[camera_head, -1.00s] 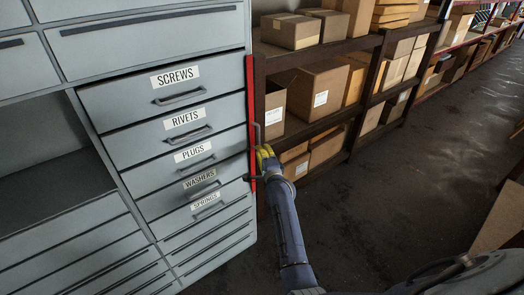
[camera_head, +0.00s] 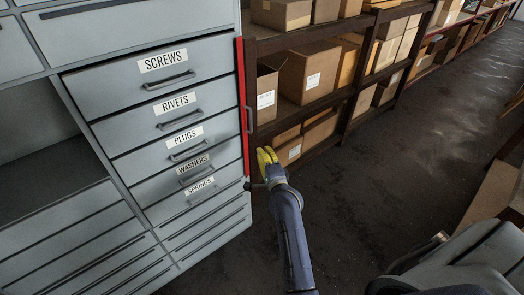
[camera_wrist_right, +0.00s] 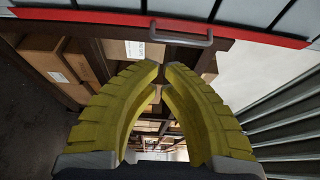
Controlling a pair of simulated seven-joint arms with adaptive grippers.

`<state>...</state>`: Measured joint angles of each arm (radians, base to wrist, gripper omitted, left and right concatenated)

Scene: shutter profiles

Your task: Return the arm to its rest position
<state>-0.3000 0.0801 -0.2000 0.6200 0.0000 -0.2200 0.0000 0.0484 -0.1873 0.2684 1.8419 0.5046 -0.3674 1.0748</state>
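My right gripper (camera_head: 265,152) has yellow ribbed fingers and is beside the lower end of a red-edged panel on the cabinet's right side. In the right wrist view its two fingertips (camera_wrist_right: 162,68) come together with only a thin gap at most, and nothing is held between them. A grey bar handle (camera_head: 249,120) on the panel's red edge (camera_head: 241,90) stands above the gripper, apart from it. The handle also shows beyond the fingertips in the right wrist view (camera_wrist_right: 181,42). My left gripper is out of view.
A grey cabinet (camera_head: 95,225) with labelled drawers, such as SCREWS (camera_head: 150,85) and RIVETS (camera_head: 160,112), fills the left. A dark shelf rack (camera_head: 330,98) with cardboard boxes (camera_head: 305,75) stands behind the gripper. Dark floor (camera_head: 390,180) lies open to the right.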

